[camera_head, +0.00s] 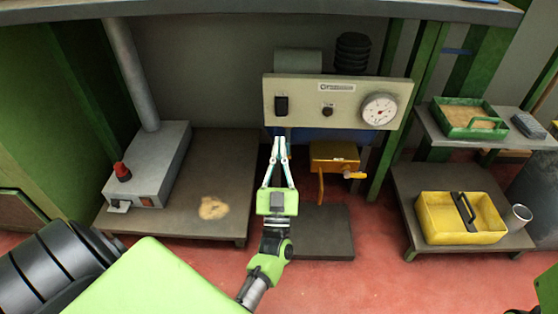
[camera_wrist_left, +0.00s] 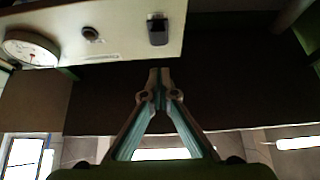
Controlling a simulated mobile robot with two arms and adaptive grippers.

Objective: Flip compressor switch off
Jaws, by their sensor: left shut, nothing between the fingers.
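The compressor panel (camera_head: 338,99) is a beige board with a dark rocker switch (camera_head: 281,106) at its left, a small black knob (camera_head: 327,111) and a round dial gauge (camera_head: 379,110). My left gripper (camera_head: 279,140) is shut and empty, its fingertips just below the switch in the head view. In the left wrist view the panel appears inverted, with the switch (camera_wrist_left: 157,31) a little above my shut fingertips (camera_wrist_left: 158,72) and apart from them in the picture. Which way the switch is set is too small to tell. My right gripper is not in view.
A grey machine (camera_head: 154,165) with a red knob (camera_head: 122,172) stands on a low platform at left. A yellow box with a handle (camera_head: 334,157) sits below the panel. At right, shelves hold a green tray (camera_head: 470,129) and a yellow toolbox (camera_head: 433,222). Red floor is clear in front.

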